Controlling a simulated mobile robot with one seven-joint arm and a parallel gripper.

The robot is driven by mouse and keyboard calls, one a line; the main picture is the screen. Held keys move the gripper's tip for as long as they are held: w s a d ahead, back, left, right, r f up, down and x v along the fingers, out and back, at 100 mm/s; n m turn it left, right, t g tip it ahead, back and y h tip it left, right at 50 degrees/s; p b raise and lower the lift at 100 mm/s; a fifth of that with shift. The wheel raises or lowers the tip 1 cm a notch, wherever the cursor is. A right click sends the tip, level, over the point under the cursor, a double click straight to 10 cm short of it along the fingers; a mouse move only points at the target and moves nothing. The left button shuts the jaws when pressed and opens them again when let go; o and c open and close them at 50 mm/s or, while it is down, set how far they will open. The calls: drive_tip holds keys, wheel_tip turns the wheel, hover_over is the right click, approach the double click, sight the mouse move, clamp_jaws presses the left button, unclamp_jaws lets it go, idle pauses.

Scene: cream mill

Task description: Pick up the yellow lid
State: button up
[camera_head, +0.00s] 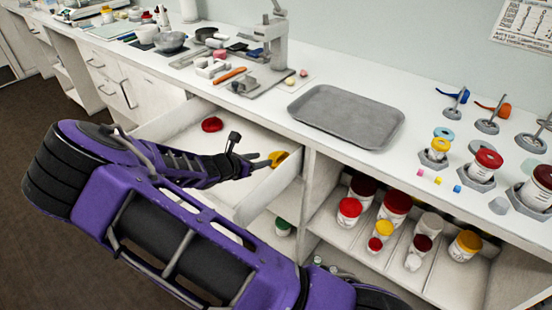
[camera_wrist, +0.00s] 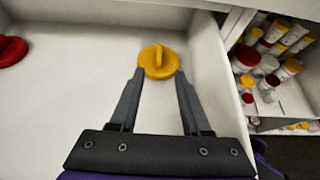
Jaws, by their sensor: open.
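In the head view the yellow lid (camera_head: 279,159) is partly hidden by my gripper. My gripper (camera_wrist: 160,76) is open in the wrist view, with its two fingers pointing toward the lid. The fingertips appear on either side of the lid's near edge. I cannot tell how far above the drawer floor they are. In the head view my gripper (camera_head: 268,160) reaches into the drawer from the left.
The drawer walls rise around both lids. A grey tray (camera_head: 346,116) lies on the counter above. Several jars with red, yellow and white lids stand on the open shelf (camera_head: 334,232) right of the drawer.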

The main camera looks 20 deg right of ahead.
sight(279, 155)
drive_tip(key=b+x, duration=0.1)
drive_tip(key=x, duration=0.9)
drive_tip(key=shift+w+d+f+b, duration=0.15)
drive_tip(key=shift+w+d+b, duration=0.05)
drive_tip(key=shift+b, duration=0.1)
clamp_jaws()
